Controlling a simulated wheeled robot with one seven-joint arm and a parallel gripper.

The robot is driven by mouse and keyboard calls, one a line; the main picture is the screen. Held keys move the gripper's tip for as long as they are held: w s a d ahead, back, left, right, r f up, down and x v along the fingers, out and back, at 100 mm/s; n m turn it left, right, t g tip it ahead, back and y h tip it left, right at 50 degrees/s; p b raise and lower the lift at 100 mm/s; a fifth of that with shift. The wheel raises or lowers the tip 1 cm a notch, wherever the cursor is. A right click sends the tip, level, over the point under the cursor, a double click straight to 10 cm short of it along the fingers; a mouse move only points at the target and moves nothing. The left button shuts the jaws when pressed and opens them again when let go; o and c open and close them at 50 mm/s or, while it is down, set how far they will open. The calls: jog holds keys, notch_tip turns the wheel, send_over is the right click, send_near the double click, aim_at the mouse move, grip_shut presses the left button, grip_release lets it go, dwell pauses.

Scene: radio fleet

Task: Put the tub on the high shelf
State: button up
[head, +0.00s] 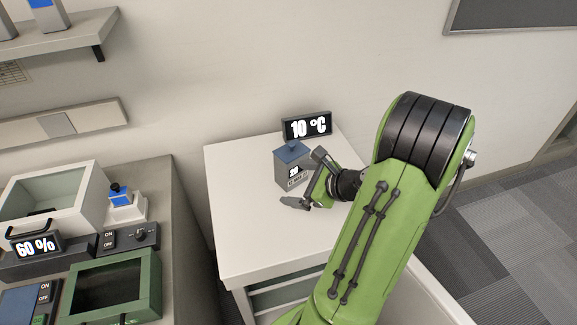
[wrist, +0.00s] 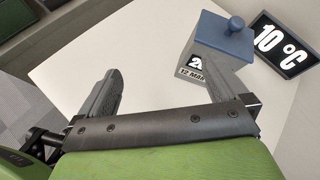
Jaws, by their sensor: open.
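The tub (head: 290,172) is a small grey box with a blue lid and a round knob, with a printed label on its front. It stands upright on a white cabinet top (head: 240,230). My gripper (head: 305,180) is open and empty at the tub's right front. In the wrist view the tub (wrist: 224,40) is at upper right, partly behind the right finger, and not between the fingers (wrist: 155,66); I cannot tell whether that finger touches it. A grey wall shelf (head: 60,36) is high at upper left, with blue-and-grey items on it, cut off by the frame.
A "10 °C" display (head: 307,125) stands close behind the tub. On the left, a lower bench holds a white open bin (head: 82,200), a green open bin (head: 150,285), a "60 %" display (head: 36,246) and switch boxes (head: 128,238). The cabinet top's left front is clear.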

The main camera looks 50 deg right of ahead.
aim_at(297, 167)
jog(key=s+d+f+m+t+h, duration=0.1)
jog(key=s+d+m+t+h, duration=0.2)
jog(key=d+m, duration=0.4)
jog(key=shift+g, duration=0.5)
jog(key=b+x, duration=0.1)
jog(key=x, duration=0.3)
jog(key=b+x, duration=0.1)
jog(key=x, duration=0.9)
jog(key=shift+w+a+f+b, duration=0.2)
jog(key=shift+a+f+b, duration=0.1)
jog(key=shift+b, duration=0.1)
